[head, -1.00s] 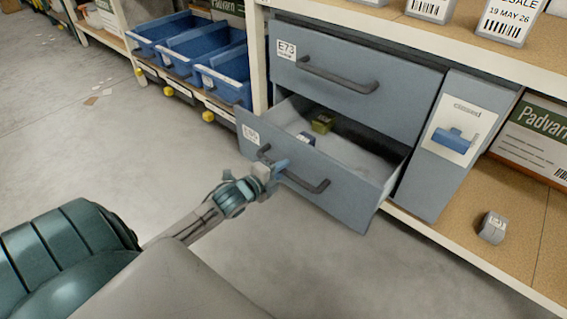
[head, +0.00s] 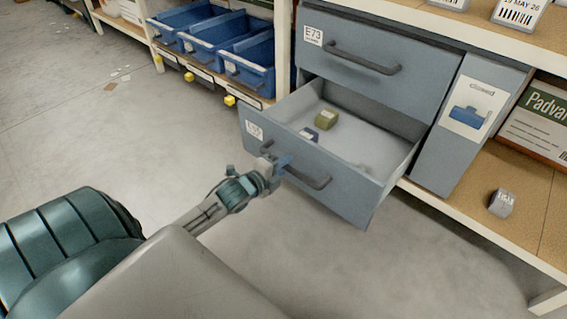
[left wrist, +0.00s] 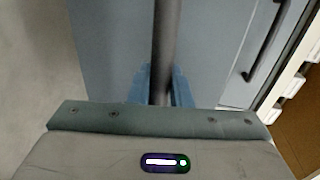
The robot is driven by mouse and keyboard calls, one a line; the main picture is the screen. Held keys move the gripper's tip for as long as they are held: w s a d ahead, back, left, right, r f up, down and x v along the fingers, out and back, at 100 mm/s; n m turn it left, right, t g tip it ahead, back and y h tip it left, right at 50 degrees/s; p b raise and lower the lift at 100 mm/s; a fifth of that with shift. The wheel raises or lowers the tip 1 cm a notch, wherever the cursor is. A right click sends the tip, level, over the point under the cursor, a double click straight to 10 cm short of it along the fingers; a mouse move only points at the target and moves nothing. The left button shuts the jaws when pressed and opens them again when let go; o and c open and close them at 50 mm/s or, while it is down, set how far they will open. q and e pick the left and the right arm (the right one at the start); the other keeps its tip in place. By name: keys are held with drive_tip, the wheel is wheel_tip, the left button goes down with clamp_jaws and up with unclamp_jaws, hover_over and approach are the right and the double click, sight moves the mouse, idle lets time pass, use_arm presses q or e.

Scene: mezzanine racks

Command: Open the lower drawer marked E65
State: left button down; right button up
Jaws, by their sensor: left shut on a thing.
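The lower drawer (head: 340,196) is grey-blue and pulled well out of its cabinet. A label (head: 254,130) sits at its front's upper left, too small and slanted to read surely. Its dark bar handle (head: 315,182) runs across the front. My left gripper (head: 283,165) is at the handle, and in the left wrist view its blue fingers (left wrist: 163,85) are shut around the dark bar. My right gripper is out of view.
The upper drawer (head: 380,65), labelled E73, is shut. A grey panel (head: 455,140) with a "closed" picture stands to its right. Blue bins (head: 235,50) fill the left shelf. A small grey block (head: 502,202) lies on the lower right shelf. Floor ahead is clear.

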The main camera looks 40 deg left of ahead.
use_arm(q)
drive_tip(key=c, duration=1.4)
unclamp_jaws()
